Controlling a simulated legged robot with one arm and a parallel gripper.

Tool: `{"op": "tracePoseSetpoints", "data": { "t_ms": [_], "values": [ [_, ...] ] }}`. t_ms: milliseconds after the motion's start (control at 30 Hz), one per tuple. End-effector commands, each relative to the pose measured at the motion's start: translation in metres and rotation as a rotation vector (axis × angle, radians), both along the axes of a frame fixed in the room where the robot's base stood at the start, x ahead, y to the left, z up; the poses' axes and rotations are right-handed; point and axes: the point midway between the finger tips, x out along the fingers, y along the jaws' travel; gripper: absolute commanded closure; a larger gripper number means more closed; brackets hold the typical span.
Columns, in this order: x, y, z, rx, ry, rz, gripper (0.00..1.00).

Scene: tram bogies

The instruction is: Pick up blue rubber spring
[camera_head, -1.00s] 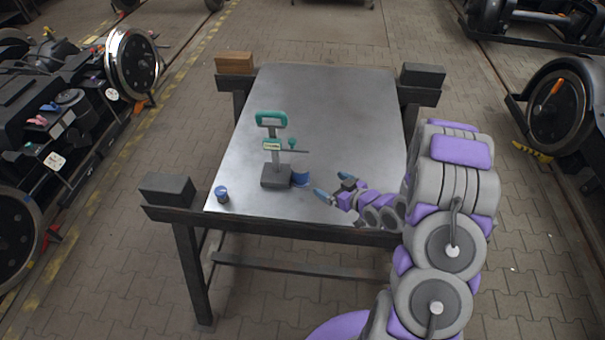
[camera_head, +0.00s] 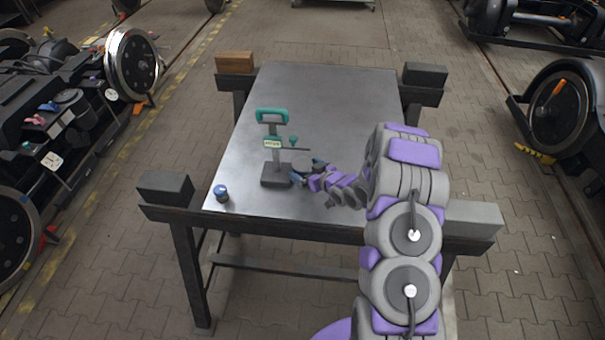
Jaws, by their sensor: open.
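A dark press-like tool (camera_head: 276,174) with a teal handle stands on the metal table (camera_head: 330,100). My gripper (camera_head: 305,171) is open, just right of the tool's base, low over the table. Its blue-tipped fingers point left, toward the spot where a blue cylinder stood a second ago. That cylinder is now mostly or wholly hidden by the fingers; I cannot tell whether they touch it. A small blue-topped piece with a dark lower part (camera_head: 221,193) stands at the table's front left corner, apart from my gripper. I cannot tell for certain which blue piece is the rubber spring.
The tool's side lever (camera_head: 294,149) sticks out right, close above my gripper. Dark blocks (camera_head: 165,187) and a brown block (camera_head: 235,61) sit at the table's corners; a grey block (camera_head: 473,218) is front right. The table's back half is clear. Bogies with wheels (camera_head: 132,64) flank the table.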

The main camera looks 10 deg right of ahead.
Motion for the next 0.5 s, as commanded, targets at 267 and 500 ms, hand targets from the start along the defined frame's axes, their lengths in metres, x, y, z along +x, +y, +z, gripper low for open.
{"op": "tracePoseSetpoints", "data": {
  "t_ms": [267, 500],
  "values": [
    [0.021, 0.011, -0.013, 0.0, 0.002, 0.001, 0.0],
    [0.022, 0.011, -0.011, 0.0, 0.001, 0.0, 0.03]
  ]
}}
